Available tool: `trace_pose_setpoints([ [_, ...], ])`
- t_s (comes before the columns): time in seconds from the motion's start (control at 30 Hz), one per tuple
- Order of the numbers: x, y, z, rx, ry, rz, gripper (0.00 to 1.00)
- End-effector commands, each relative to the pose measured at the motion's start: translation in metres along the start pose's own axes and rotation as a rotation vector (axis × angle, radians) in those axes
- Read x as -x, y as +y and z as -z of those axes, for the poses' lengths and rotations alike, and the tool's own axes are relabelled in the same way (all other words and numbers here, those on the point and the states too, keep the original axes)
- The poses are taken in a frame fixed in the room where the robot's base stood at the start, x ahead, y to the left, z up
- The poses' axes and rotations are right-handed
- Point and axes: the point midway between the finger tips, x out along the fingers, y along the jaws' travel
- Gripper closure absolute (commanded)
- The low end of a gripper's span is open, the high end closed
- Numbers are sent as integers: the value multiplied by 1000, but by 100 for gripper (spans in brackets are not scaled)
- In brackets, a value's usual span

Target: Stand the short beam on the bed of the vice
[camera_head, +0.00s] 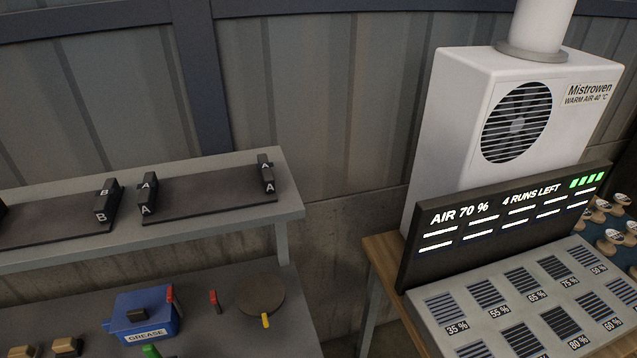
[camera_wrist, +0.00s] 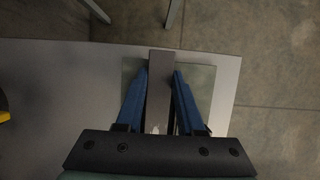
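My gripper (camera_wrist: 161,74) shows in the wrist view with two blue fingers. Their tips close in on both sides of a dark grey beam (camera_wrist: 162,62), and they look shut on it. The beam runs from near the palm to a little beyond the fingertips. Its far end lies over a flat grey-green plate (camera_wrist: 204,86) on a grey tabletop (camera_wrist: 60,95). I cannot tell whether the beam touches the plate, or whether this is the short one. I cannot make out the vice for certain in either view. My gripper is not in the head view.
In the head view a shelf (camera_head: 225,222) carries dark trays with end blocks marked A and B. Below it are a blue grease box (camera_head: 150,318) and a dark disc (camera_head: 260,294). A lit panel (camera_head: 500,222) and a fan unit (camera_head: 455,115) stand right. Floor lies beyond the tabletop edge.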

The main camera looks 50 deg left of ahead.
Motion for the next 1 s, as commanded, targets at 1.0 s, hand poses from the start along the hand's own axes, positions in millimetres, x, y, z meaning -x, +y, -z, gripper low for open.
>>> trace_pose_setpoints([
  [1.0, 96, 1, -2, 0, -1, -3, 33],
])
